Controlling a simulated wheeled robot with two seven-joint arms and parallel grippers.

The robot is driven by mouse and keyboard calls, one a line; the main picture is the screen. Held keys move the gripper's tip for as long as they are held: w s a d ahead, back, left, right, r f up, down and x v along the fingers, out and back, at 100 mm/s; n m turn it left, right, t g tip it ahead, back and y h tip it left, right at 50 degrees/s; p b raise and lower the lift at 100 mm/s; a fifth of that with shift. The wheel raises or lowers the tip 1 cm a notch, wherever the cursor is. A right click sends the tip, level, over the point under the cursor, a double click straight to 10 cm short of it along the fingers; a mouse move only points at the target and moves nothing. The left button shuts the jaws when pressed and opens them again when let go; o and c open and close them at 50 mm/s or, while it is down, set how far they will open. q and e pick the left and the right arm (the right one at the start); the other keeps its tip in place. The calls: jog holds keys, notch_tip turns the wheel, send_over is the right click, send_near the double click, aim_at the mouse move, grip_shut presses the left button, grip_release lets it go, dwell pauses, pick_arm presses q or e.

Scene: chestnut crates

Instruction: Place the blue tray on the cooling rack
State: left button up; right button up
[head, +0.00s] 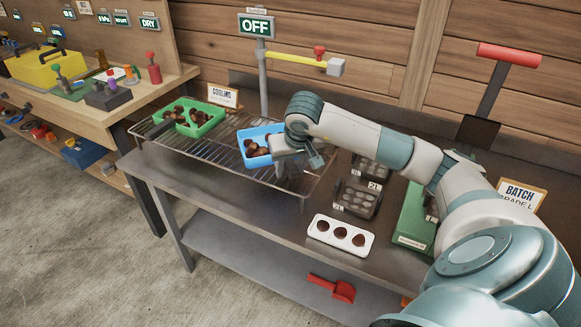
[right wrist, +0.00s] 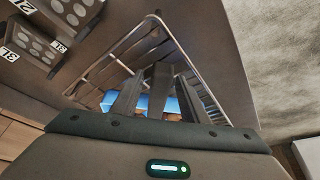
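The blue tray (head: 258,161), with brown chestnuts in it, is over the right part of the wire cooling rack (head: 222,163). It looks level; I cannot tell whether it touches the wires. My right gripper (head: 297,165) is at the tray's right end. In the right wrist view its fingers (right wrist: 160,95) stand apart, with a grey bar, perhaps the tray's handle, between them and gaps beside it. Bits of blue tray (right wrist: 171,104) show past the fingers, over the rack (right wrist: 143,43). My left gripper is not in view.
A green tray (head: 211,124) of chestnuts is on the rack's left part. A post with an OFF sign (head: 256,26) and yellow arm (head: 292,58) stands behind. A white tray (head: 341,247), dark moulds (head: 357,200) and a green box (head: 412,222) are on the right.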

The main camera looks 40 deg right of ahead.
jog(key=shift+v, duration=0.85)
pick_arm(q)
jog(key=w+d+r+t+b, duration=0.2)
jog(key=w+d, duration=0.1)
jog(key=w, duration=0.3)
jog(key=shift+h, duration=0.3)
pick_arm(e)
jog(key=v, duration=1)
jog(key=shift+r, duration=0.15)
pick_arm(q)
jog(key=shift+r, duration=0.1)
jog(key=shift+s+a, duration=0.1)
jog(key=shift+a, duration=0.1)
